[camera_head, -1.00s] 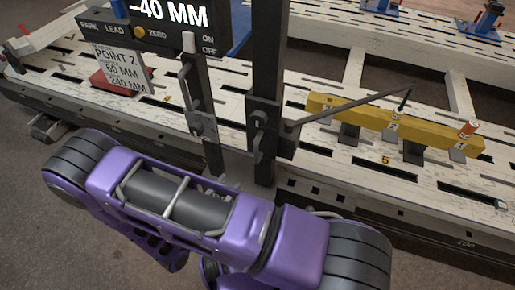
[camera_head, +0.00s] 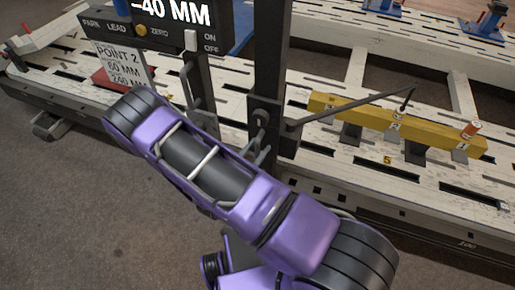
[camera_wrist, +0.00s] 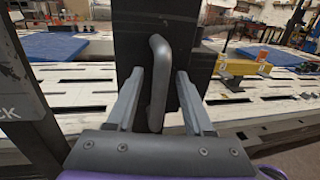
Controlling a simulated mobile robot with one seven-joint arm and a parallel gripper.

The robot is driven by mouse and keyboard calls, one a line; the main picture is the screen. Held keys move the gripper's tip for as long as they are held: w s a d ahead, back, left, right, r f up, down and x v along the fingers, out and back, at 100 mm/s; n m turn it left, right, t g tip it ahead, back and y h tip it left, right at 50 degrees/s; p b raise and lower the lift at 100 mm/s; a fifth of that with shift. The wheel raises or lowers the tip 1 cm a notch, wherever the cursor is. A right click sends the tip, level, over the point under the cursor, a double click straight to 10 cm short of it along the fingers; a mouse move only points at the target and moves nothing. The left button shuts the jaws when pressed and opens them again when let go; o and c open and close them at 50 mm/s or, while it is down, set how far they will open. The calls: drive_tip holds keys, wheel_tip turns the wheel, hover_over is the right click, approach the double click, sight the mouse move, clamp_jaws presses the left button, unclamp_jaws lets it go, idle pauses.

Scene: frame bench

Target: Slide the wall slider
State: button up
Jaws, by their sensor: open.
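The slider is a dark carriage block (camera_head: 287,141) on a tall dark upright post (camera_head: 270,55). A thin pointer arm (camera_head: 355,103) reaches from the block to the right, over the yellow beam. In the wrist view, a grey bar handle (camera_wrist: 158,88) stands on a dark plate (camera_wrist: 133,38). My gripper (camera_wrist: 160,73) is open, with one finger on each side of this handle. A gap shows between each finger and the handle. In the head view my purple arm hides most of the gripper and the lower post.
A display (camera_head: 172,14) reads -40 MM, with a second, thinner post (camera_head: 202,95) below it. A sign (camera_head: 122,62) stands left of that post. The yellow beam (camera_head: 365,114) lies right of the slider on the slotted white bench (camera_head: 330,165). Open floor lies at left front.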

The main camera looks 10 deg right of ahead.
clamp_jaws()
idle(1.4)
